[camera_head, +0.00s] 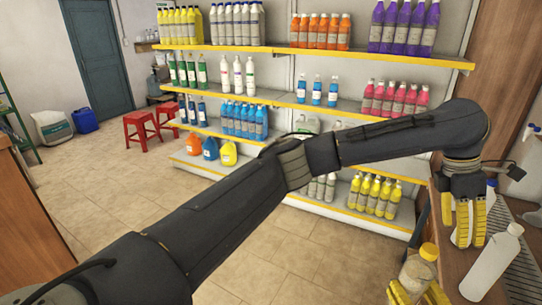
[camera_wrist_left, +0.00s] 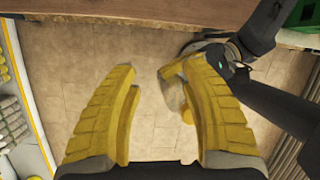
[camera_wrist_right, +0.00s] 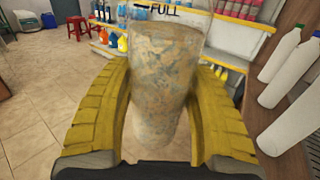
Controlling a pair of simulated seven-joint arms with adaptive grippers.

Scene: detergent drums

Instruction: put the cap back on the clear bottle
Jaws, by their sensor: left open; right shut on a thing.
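My right gripper (camera_head: 415,293) is shut on the clear bottle (camera_head: 418,271), low at the front right in the head view. The right wrist view shows the bottle (camera_wrist_right: 160,85) between both yellow fingers, with murky speckled contents and "FULL" lettering near the top. My left gripper (camera_head: 464,236) is open and empty, pointing down above and right of the bottle.
A pale bottle (camera_head: 495,262) stands on the wooden counter (camera_head: 447,285) at right, beside a grey grate (camera_head: 525,265). Several pale bottles (camera_wrist_right: 290,85) show in the right wrist view. Stocked shelves (camera_head: 360,120) stand behind.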

